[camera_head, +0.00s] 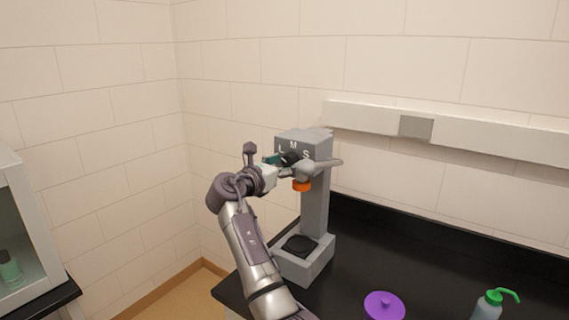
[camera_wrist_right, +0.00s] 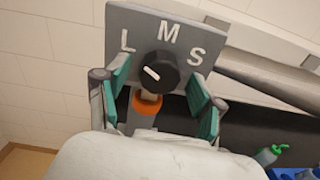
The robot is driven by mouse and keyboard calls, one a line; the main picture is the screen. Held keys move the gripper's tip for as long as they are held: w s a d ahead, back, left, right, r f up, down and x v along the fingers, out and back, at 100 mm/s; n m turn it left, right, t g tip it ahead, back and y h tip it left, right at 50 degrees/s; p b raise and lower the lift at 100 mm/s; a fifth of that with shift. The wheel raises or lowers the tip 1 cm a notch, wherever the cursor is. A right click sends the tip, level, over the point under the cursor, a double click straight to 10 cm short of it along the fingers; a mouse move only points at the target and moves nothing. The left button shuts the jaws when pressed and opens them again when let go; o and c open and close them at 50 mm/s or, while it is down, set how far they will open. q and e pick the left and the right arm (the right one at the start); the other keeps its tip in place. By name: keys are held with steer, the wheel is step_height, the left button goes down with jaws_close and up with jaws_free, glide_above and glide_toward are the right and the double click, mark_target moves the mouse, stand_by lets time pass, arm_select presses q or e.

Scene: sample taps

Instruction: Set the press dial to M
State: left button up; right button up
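The grey press (camera_head: 315,200) stands on the black counter, with the letters L, M and S on its head. The black dial (camera_wrist_right: 155,72) sits below these letters and has a short white mark, which slants up and left, toward the L side. In the head view the dial (camera_head: 290,158) is partly hidden by my right gripper (camera_head: 280,165). In the right wrist view the right gripper (camera_wrist_right: 160,105) is open, with a green-padded finger on each side of the dial. Gaps show between the fingers and the dial. My left gripper is not in view.
An orange part (camera_head: 302,185) hangs under the press head, and a grey bar (camera_head: 325,163) sticks out to its right. A purple lidded object (camera_head: 384,306) and a green-topped bottle (camera_head: 490,303) stand on the counter (camera_head: 430,260). A wall rail (camera_head: 470,133) runs behind.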

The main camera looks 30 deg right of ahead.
steer(key=c, duration=1.1)
steer(key=m, duration=0.3)
steer(key=shift+b, duration=0.35)
steer(key=m+b, duration=0.1)
steer(key=m, duration=0.1)
steer(key=shift+m, duration=0.3)
steer(key=m+b, duration=0.2)
steer(key=m, duration=0.3)
steer(key=shift+m+b, duration=0.4)
